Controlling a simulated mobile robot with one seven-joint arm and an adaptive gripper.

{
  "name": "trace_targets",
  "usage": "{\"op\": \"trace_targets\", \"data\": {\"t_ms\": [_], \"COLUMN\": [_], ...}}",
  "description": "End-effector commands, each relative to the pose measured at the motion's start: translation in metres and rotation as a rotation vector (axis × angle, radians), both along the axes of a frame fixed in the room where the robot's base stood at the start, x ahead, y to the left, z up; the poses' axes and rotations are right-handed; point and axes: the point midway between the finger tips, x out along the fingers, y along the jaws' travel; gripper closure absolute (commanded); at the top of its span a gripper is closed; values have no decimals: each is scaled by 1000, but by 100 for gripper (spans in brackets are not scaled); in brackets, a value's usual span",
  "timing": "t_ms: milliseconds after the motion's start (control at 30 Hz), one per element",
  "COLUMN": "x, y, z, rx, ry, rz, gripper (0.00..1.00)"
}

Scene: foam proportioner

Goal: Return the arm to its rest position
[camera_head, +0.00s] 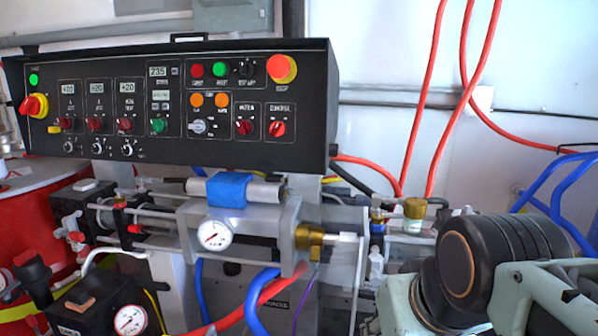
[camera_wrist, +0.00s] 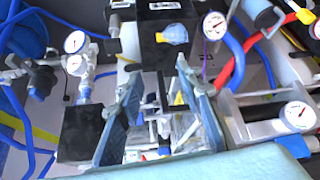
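My gripper (camera_wrist: 160,78) shows in the wrist view. Its two blue-grey fingers stand well apart, with nothing held between them. In the head view my arm, pale green with a black joint, fills the lower right. The gripper itself cannot be made out there.
A black control panel (camera_head: 120,154) with knobs and buttons spans the upper left. Below it are a pump assembly with a gauge (camera_head: 215,235) and red and blue hoses. A red drum (camera_head: 35,225) stands at left.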

Motion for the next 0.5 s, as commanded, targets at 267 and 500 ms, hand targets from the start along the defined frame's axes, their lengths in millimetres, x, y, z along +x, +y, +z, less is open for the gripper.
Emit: {"op": "trace_targets", "data": {"t_ms": [267, 500], "x": [-22, -21], "y": [-4, -4], "z": [21, 79], "rx": [5, 5], "ry": [52, 51], "rz": [-62, -60], "gripper": [67, 67]}}
